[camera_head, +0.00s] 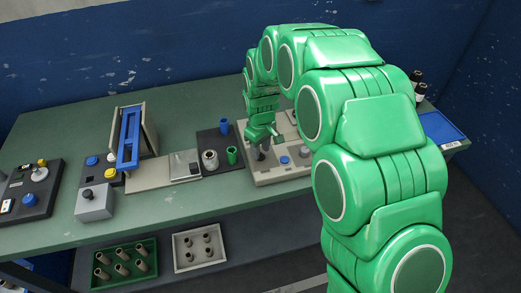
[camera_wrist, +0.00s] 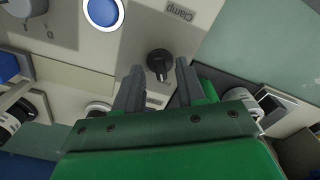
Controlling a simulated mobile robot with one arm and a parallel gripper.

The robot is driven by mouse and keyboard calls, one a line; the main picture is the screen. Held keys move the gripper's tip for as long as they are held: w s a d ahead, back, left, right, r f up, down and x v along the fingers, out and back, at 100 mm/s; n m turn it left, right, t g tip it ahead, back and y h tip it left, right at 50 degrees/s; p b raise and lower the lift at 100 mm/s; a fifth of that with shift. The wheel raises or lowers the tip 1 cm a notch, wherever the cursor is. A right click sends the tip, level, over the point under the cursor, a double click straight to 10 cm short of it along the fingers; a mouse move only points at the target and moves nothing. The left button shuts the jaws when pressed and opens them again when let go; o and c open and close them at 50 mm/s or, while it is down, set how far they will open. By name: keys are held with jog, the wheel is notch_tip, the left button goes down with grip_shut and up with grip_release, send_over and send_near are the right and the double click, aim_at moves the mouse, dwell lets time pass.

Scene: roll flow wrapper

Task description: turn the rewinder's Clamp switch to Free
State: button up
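The Clamp switch is a round black knob (camera_wrist: 159,63) on a beige panel (camera_wrist: 145,25) in the wrist view. The printed word Clamp (camera_wrist: 179,12) is beside it, upside down in this picture. Another label below the knob is partly hidden by a finger and cannot be read. My gripper (camera_wrist: 159,66) is open, with one fingertip on each side of the knob and visible gaps between. I cannot tell which position the knob points to. In the head view my gripper (camera_head: 262,146) is low over the beige rewinder panel (camera_head: 265,178); the knob is hidden there.
A blue button (camera_head: 284,160) sits on the panel, right of my gripper. A blue roll unit (camera_head: 129,138) and other control boxes are further left. The table's front middle (camera_head: 170,212) is clear.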

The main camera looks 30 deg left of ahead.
aim_at(261, 153)
notch_tip(261, 153, up, 6)
jog(key=shift+r, duration=0.4)
dwell(0.3)
